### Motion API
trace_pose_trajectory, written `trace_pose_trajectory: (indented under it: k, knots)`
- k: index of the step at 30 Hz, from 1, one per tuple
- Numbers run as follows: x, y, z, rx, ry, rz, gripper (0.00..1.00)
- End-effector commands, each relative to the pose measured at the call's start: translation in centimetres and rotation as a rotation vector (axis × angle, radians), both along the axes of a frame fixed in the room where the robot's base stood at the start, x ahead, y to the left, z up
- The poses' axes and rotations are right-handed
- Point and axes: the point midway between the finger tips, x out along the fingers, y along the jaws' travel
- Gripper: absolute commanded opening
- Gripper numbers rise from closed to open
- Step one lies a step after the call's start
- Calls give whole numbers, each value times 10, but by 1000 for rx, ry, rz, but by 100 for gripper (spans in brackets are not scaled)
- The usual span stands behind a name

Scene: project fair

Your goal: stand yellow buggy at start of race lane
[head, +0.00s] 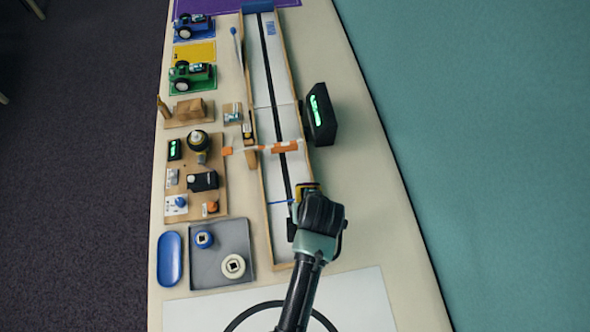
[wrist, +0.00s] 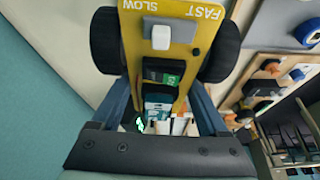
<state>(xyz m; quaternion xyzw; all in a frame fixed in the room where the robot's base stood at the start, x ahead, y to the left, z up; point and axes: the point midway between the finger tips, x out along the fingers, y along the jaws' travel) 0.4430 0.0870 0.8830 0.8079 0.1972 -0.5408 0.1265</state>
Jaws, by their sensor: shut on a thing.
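The yellow buggy (wrist: 140,40) fills the wrist view, with black wheels, a white switch and the words SLOW and FAST upside down. My gripper (wrist: 162,105) is shut on it, one finger on each side. In the head view my gripper (head: 307,196) is at the lane's right wall, and only a small part of the yellow buggy (head: 303,187) shows past it. The race lane (head: 262,90) is a long white track with a black centre strip and wooden walls. A blue line (head: 281,202) crosses it near the gripper. Whether the wheels touch the lane is hidden.
An orange-and-white bar (head: 285,147) crosses the lane farther up. A black display (head: 319,114) stands right of the lane. Left are a blue buggy (head: 193,27), a green buggy (head: 192,75), a parts board (head: 217,177) and a grey tray (head: 220,272).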

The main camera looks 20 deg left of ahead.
Motion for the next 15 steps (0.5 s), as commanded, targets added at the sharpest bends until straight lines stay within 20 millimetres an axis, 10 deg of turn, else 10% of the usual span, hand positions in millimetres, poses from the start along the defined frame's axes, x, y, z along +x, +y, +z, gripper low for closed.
trace_pose_trajectory:
  k: [15]
  knots:
    - [-4, 39, -14, -7, -7, 124, 37]
